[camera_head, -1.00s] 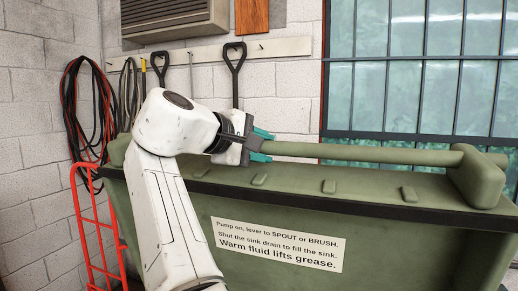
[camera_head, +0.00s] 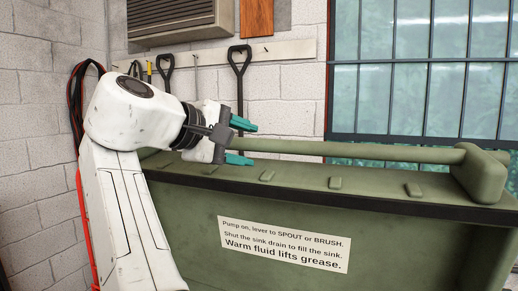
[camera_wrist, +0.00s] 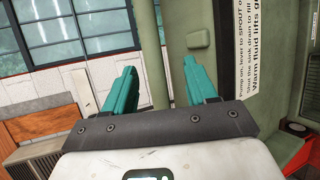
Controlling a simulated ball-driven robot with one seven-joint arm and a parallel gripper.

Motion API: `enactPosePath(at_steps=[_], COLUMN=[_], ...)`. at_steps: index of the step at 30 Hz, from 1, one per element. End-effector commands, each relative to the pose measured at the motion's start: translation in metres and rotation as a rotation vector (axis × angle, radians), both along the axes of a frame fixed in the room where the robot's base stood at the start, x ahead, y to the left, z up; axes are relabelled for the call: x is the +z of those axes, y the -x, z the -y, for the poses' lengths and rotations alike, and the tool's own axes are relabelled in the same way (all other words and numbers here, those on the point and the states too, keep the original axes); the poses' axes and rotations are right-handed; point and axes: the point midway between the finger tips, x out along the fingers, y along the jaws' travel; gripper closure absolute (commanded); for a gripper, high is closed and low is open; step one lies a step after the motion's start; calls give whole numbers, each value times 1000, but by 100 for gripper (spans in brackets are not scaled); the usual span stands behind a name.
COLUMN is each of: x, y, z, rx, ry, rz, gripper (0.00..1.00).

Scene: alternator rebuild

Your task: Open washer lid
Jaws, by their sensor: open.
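The green parts washer (camera_head: 400,245) fills the right and lower part of the head view. Its lid (camera_head: 310,182), with a black front edge, lies down over the tub. A long green handle bar (camera_head: 370,152) runs along the lid, ending at a thick bracket (camera_head: 482,175) on the right. My gripper (camera_head: 248,143) is open at the bar's left stretch, one teal finger above and one below it in the picture. In the wrist view, the bar (camera_wrist: 158,45) shows between the two fingers. Whether either finger touches it I cannot tell. The bar's left end is hidden behind my gripper.
A white instruction label (camera_head: 284,244) is on the washer's front. A red hand truck (camera_head: 83,235) stands left, partly behind my arm. Shovels (camera_head: 239,85) and hoses hang on the block wall behind. A barred window (camera_head: 420,80) is at the back right.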

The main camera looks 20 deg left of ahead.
Motion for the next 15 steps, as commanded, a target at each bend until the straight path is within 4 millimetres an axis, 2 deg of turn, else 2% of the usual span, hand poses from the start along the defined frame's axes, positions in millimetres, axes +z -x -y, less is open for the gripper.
enactPosePath(at_steps=[6,15], x=[11,14], y=[28,36], z=[-14,-17], rx=[1,0], ry=[-1,0], rz=[1,1], gripper=[43,43])
